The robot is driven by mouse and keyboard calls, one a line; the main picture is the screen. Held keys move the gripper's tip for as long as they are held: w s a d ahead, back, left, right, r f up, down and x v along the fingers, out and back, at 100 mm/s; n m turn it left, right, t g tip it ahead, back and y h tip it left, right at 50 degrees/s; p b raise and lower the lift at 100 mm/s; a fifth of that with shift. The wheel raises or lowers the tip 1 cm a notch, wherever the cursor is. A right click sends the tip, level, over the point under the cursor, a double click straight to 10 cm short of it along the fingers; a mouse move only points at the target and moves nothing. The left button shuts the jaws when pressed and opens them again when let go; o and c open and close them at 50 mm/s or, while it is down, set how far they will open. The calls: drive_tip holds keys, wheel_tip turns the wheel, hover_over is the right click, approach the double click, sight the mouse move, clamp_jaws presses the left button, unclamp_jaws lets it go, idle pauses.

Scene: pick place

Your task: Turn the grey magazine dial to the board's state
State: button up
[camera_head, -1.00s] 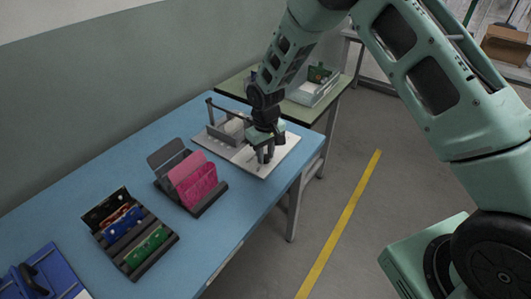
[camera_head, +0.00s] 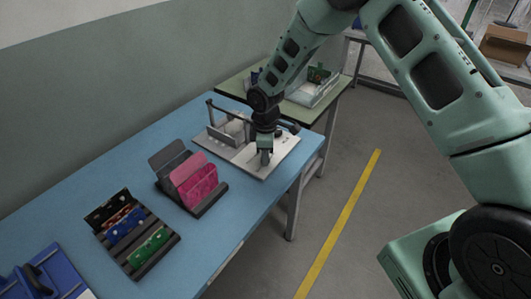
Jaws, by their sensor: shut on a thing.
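My gripper (camera_head: 265,158) points down over the right part of a light fixture plate (camera_head: 283,153) on the blue table. Its fingers are shut at the plate's surface on a small thing, most likely the grey dial, which the fingers hide. The dial's pointer and marks cannot be made out. A grey upright fixture (camera_head: 229,130) with a dark bar stands on the left part of the plate. Left of the plate, a dark rack (camera_head: 211,205) holds a grey panel (camera_head: 168,155) and pink boards (camera_head: 197,184).
A second dark rack (camera_head: 145,265) with blue, orange and green boards stands nearer on the blue table (camera_head: 95,190). A grey tray (camera_head: 312,92) with a green board stands on the green table behind.

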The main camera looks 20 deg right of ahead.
drive_tip(key=shift+n, duration=0.5)
drive_tip(key=shift+w, duration=0.1)
drive_tip(key=o, duration=1)
wheel_tip(320, 180, up, 18)
drive_tip(key=shift+f+b, duration=0.25)
drive_tip(key=shift+b, duration=0.35)
